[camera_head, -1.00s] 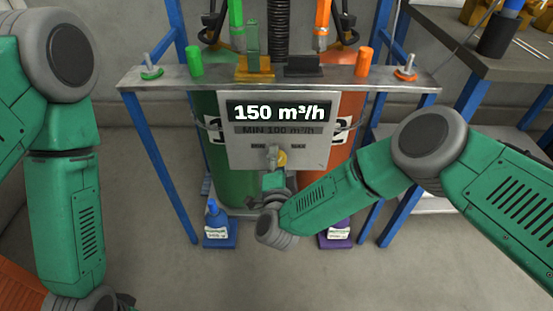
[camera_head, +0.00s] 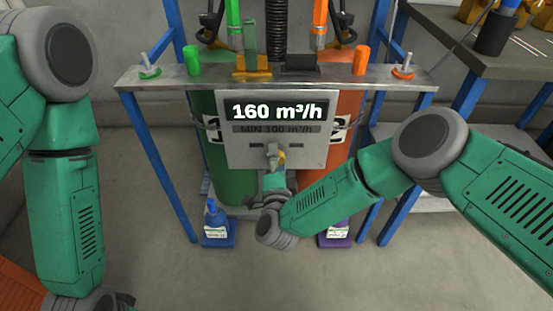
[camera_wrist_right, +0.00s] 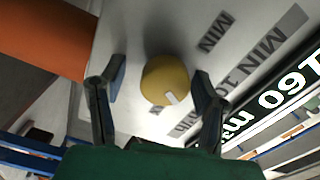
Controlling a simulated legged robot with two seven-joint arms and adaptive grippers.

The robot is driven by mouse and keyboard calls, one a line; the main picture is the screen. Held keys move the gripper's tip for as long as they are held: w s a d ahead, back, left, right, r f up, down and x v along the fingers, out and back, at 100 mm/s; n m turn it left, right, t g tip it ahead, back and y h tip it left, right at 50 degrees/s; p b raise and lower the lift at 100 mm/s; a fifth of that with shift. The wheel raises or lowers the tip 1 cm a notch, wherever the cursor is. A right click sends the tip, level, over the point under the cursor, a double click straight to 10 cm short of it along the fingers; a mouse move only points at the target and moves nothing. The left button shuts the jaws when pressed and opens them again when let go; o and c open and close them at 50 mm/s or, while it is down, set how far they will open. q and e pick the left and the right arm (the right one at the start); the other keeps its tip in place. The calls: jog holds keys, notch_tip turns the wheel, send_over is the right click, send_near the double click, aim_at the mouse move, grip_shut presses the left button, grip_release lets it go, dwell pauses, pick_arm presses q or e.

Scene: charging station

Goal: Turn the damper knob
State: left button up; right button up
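The yellow damper knob (camera_head: 281,157) is on the front of the grey panel (camera_head: 232,150), below a display (camera_head: 277,111) reading 160 m³/h. A strip under it reads MIN 100 m³/h. In the right wrist view the round knob (camera_wrist_right: 163,80) has a white pointer mark and sits between the fingers of my right gripper (camera_wrist_right: 160,80). The fingers are apart, the right one close to the knob and the left one with a visible gap. In the head view my right gripper (camera_head: 275,154) partly covers the knob. My left gripper is mostly cut off at the lower left edge.
A green cylinder (camera_head: 232,180) and an orange cylinder (camera_head: 338,160) stand behind the panel. The metal shelf (camera_head: 215,77) on blue legs runs above it. A blue bottle (camera_head: 216,222) and a purple-based one (camera_head: 338,240) stand on the floor. A table (camera_head: 470,65) is at right.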

jog(key=shift+s+a, duration=0.1)
jog(key=shift+s, duration=0.05)
jog(key=s, duration=1.1)
jog(key=shift+s, duration=0.35)
